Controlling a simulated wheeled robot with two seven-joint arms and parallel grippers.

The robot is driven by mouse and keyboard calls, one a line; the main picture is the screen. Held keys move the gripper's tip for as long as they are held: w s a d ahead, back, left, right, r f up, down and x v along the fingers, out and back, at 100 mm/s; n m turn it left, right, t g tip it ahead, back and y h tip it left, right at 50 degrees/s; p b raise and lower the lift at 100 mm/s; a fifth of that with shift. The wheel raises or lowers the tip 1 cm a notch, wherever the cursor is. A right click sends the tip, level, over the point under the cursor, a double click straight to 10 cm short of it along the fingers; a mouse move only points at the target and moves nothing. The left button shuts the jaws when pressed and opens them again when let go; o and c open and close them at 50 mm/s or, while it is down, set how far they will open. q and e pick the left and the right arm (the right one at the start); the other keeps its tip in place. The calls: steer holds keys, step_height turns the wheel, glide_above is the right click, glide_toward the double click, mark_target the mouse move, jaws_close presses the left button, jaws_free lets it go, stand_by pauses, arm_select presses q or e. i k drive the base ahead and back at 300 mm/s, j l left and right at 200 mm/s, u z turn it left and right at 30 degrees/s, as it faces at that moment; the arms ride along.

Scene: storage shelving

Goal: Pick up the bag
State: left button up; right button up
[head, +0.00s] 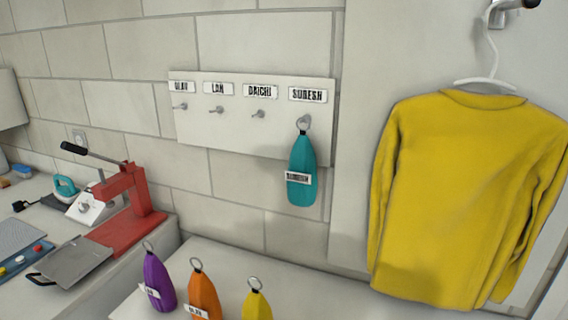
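Several small pear-shaped bags with metal rings and name labels are in the head view. A teal bag (301,185) hangs by its ring from the hook under the "SURESH" label. A purple bag (157,280), an orange bag (204,295) and a yellow bag (257,306) stand upright in a row on a white surface at the bottom. The lower parts of the orange and yellow bags are cut off by the frame edge. The purple bag's label is too small to read surely. Neither of my grippers is in view.
A white hook board (240,125) on the block wall has several hooks, all bare except the rightmost. A yellow shirt (460,190) hangs at the right on a white hanger (487,82). A red press (130,205) and a small teal iron (66,188) stand on the left counter.

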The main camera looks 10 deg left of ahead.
mark_target(205, 304)
steer(key=k+j+u, duration=0.5)
steer(key=u, duration=0.15)
steer(key=i+j, duration=0.1)
steer(key=j, duration=0.35)
steer(key=i+j, duration=0.1)
steer(key=j, duration=0.4)
steer(key=i+j, duration=0.15)
steer(key=j, duration=0.3)
steer(key=i+j, duration=0.1)
steer(key=j, duration=0.4)
